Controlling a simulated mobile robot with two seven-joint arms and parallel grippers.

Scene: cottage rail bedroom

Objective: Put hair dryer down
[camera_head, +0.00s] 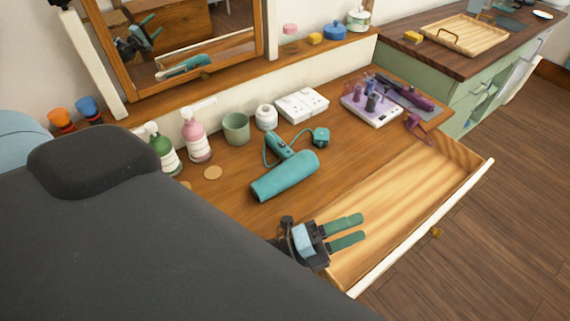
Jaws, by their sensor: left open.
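A teal hair dryer (284,176) lies on the wooden vanity top (230,204). Its cord and plug lie beside it, towards the back right. My left gripper (354,230) is open and empty, with two green fingers pointing right. It is over the near-left end of the open drawer, in front of the dryer and apart from it. My right gripper is not in view.
The pulled-out drawer (405,191) looks empty. Bottles (196,139), a green cup (236,128), a white case (302,104) and a purple styling set (372,106) stand along the back. A mirror (182,49) is behind. A green cabinet (466,113) stands at right.

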